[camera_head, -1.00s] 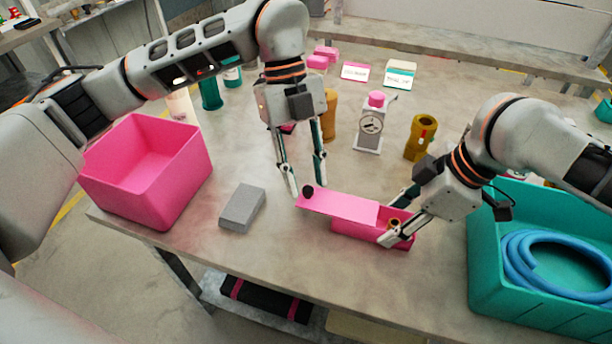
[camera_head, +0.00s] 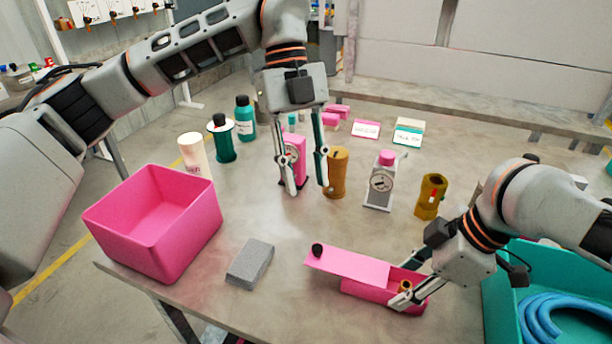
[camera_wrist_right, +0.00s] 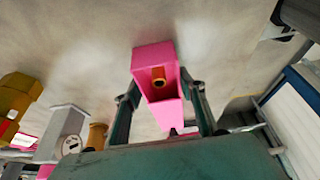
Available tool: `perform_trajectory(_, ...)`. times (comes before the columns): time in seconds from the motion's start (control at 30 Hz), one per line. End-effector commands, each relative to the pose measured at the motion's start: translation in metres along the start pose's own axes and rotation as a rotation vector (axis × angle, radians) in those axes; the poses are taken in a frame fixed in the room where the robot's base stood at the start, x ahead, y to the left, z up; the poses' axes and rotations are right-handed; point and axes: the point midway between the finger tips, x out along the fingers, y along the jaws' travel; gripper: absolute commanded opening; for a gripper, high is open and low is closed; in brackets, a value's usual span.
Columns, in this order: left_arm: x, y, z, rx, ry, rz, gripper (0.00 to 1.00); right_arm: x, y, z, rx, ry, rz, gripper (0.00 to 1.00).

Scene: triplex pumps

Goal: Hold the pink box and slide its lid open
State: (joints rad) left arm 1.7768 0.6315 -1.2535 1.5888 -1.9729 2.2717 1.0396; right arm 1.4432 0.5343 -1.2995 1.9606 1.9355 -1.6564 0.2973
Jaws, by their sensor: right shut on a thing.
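The pink box (camera_head: 382,294) lies on the table at the front, and its open end shows in the right wrist view (camera_wrist_right: 154,60). Its pink lid (camera_head: 347,264) with a black knob (camera_head: 317,250) is slid out far to the left and overhangs the box. A brass-coloured cylindrical part (camera_head: 405,286) shows in the uncovered right end. My right gripper (camera_head: 408,284) is shut on the right end of the box, one finger on each long side. My left gripper (camera_head: 308,190) is open and empty, raised behind the lid and apart from it.
A large pink bin (camera_head: 150,225) stands at the left, with a grey block (camera_head: 250,263) between it and the box. A teal bin (camera_head: 510,295) with a blue hose is at the right. Bottles, gauges and brass parts (camera_head: 337,172) stand behind. The table before the gauges is clear.

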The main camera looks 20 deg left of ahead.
Motion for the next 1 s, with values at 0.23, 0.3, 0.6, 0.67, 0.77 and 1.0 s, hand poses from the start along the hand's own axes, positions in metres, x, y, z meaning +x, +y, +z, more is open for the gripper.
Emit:
perform_trajectory(0.23, 0.0, 0.0, 0.0, 0.0, 0.0, 0.0, 0.31, -0.001, 0.0, 0.0, 0.0, 0.001, 0.001, 0.59)
perform_trajectory(0.3, 0.0, 0.0, 0.0, 0.0, 0.0, 0.0, 0.31, 0.0, 0.0, 0.0, 0.0, 0.0, 0.0, 0.59)
perform_trajectory(0.6, 0.0, 0.0, 0.0, 0.0, 0.0, 0.0, 0.31, -0.004, 0.001, 0.0, -0.001, 0.0, 0.002, 0.59)
perform_trajectory(0.67, 0.0, 0.0, 0.0, 0.0, 0.0, 0.0, 0.31, -0.01, 0.001, 0.0, -0.001, 0.0, 0.003, 0.59)
perform_trajectory(0.77, 0.0, 0.0, 0.0, 0.0, -0.001, 0.0, 0.31, -0.025, 0.002, 0.0, -0.002, 0.0, 0.006, 0.59)
perform_trajectory(1.0, 0.0, 0.0, 0.0, 0.0, -0.001, 0.0, 0.31, -0.074, 0.001, 0.0, -0.001, 0.0, 0.006, 0.59)
